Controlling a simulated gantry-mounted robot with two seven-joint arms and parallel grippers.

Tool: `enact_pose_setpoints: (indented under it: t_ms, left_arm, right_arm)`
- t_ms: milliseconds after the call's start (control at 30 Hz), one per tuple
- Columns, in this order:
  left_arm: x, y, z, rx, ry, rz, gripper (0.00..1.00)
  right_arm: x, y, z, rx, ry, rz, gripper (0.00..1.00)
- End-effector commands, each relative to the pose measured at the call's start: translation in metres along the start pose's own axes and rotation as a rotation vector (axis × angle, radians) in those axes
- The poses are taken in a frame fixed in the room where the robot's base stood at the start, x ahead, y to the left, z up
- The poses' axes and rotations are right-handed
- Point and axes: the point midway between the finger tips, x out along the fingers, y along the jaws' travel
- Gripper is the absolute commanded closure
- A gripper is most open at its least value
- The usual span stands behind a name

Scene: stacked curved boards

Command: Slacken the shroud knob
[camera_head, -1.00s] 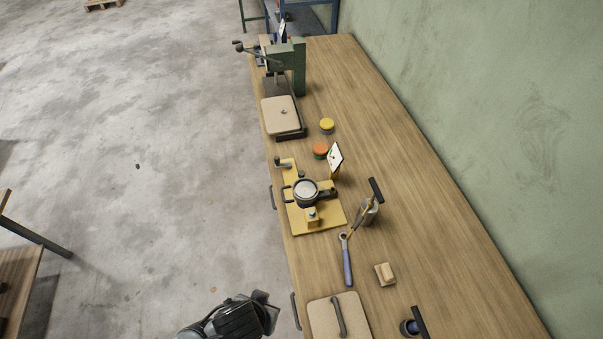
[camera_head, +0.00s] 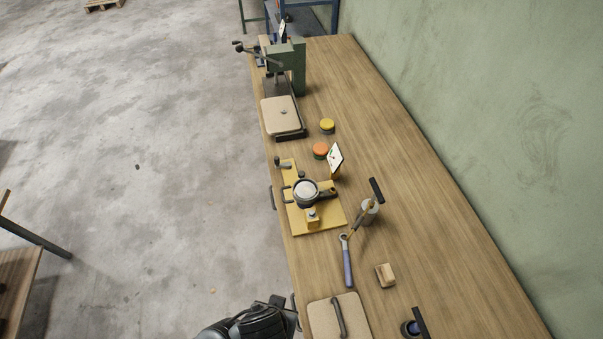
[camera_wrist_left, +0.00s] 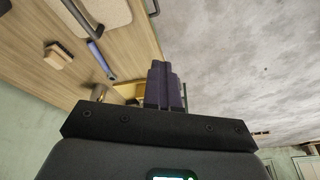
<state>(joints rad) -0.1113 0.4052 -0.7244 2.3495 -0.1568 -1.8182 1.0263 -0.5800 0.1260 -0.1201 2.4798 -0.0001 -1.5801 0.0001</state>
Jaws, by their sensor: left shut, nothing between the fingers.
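A yellow fixture plate (camera_head: 328,222) lies on the bench, with a black ring clamp (camera_head: 318,198) around a pale round piece (camera_head: 306,190). A small yellow block with a grey top (camera_head: 312,214) stands at its near side. I cannot tell which part is the shroud knob. My left gripper (camera_head: 286,304) is at the bottom of the head view, by the bench's left edge, apart from the fixture. In the left wrist view its dark fingers (camera_wrist_left: 165,86) are shut and empty, partly hiding a yellow part behind them.
A blue-handled wrench (camera_head: 347,262), a grey cup (camera_head: 369,211) with a black-handled tool, a wooden block (camera_head: 385,275) and a beige board with a handle (camera_head: 325,321) lie near the fixture. Orange (camera_head: 320,151) and yellow (camera_head: 327,126) round pots and a green press (camera_head: 298,70) stand beyond.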

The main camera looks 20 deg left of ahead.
Motion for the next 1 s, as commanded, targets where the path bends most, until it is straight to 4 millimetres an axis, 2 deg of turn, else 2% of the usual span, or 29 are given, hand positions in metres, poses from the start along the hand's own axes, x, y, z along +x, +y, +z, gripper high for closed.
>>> enact_pose_setpoints:
  t_ms: [600,1000]
  left_arm:
    - [0.0,0.025,-0.001,-0.048,-0.003,-0.014,1.0]
    - [-0.001,0.028,-0.001,-0.056,-0.003,-0.017,1.0]
  right_arm:
    - [0.0,-0.002,-0.001,0.009,0.001,-0.007,0.45]
    - [0.0,-0.001,0.0,0.005,0.001,-0.004,0.45]
